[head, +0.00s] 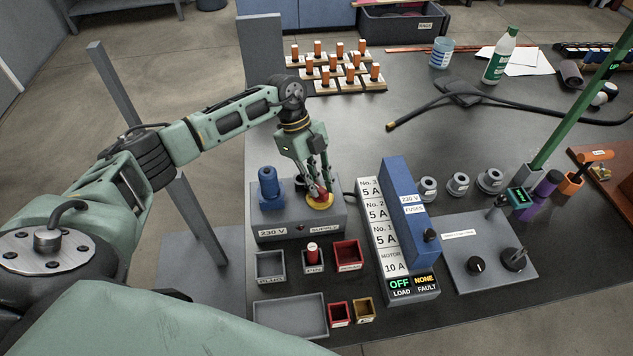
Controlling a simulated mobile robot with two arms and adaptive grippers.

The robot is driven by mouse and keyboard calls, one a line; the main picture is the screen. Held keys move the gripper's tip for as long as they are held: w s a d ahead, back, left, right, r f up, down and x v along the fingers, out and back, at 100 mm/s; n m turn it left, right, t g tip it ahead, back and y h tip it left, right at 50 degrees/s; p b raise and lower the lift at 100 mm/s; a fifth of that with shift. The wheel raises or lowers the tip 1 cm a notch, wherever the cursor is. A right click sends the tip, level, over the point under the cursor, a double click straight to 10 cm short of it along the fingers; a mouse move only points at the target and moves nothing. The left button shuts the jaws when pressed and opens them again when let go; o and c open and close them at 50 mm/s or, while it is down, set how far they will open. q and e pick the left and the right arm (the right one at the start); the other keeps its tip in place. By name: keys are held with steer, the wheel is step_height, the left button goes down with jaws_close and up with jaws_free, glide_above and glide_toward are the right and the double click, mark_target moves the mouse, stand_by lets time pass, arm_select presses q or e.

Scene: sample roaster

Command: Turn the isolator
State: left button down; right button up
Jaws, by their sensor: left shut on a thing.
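The isolator is a red handle on a yellow round plate (321,203), on top of the grey 230 V supply box (325,222). My left gripper (319,184) comes down from above and is shut on the red handle. The fingers partly hide the handle, so its exact angle is hard to tell. A small red spot shows on the box front. The display (411,284) on the fuse unit reads OFF for load and NONE for fault. My right gripper is not in view.
A blue plug (269,187) stands on the box left of the isolator. The blue-topped fuse unit (408,190) stands close on the right. Small labelled trays (270,283) lie in front. Several orange-topped pieces (350,68) stand behind.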

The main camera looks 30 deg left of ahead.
arm_select(q)
steer(key=shift+w, duration=0.1)
steer(key=m+g+b, duration=0.1)
steer(key=m, duration=0.2)
steer(key=shift+w+d+m+y, duration=0.1)
steer(key=shift+w+m+y, duration=0.05)
steer(key=shift+m+y, duration=0.2)
steer(key=shift+w+d+m+g+y+b, duration=0.1)
steer(key=shift+m+g+y+b, duration=0.4)
steer(key=shift+m+b, duration=0.75)
steer(key=shift+m+p, duration=0.3)
steer(key=shift+m, duration=0.2)
steer(key=c, duration=1.7)
jaws_free()
